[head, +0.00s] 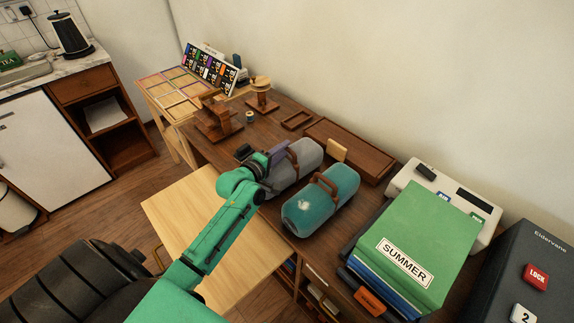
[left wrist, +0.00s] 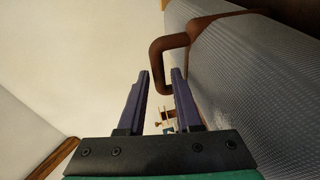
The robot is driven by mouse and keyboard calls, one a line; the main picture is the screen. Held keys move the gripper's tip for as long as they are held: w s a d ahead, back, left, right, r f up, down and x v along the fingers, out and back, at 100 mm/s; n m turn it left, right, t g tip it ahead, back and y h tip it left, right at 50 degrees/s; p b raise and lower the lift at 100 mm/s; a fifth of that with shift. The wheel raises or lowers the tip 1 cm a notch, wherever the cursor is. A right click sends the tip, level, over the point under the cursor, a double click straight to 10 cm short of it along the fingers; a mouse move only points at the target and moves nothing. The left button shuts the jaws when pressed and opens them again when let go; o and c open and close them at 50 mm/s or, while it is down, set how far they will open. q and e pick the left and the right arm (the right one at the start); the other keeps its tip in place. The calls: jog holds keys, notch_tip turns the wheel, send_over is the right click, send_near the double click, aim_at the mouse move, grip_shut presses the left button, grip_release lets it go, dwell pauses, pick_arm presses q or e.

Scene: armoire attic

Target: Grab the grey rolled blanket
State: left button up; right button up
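The grey rolled blanket (head: 309,153) lies on the wooden desk behind a teal rolled blanket (head: 334,193). Each has a brown strap handle. My left gripper (head: 281,150) is at the left part of the grey blanket, and its arm hides some of that blanket. In the left wrist view, the grey blanket (left wrist: 255,80) fills the right side. Its brown handle (left wrist: 157,62) shows in the gap between the purple fingertips of my left gripper (left wrist: 161,73). The fingers are apart; I cannot tell whether they touch the handle. My right gripper is not in view.
A wooden tray (head: 350,150) lies behind the blankets against the wall. Wooden stands (head: 217,122) are at the desk's far left. A light wooden panel (head: 190,225) juts out in front.

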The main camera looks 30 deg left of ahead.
pick_arm(q)
jog(key=shift+x, duration=1.1)
jog(key=shift+s, duration=0.1)
grip_shut()
dwell(0.3)
jog(key=shift+r, duration=0.2)
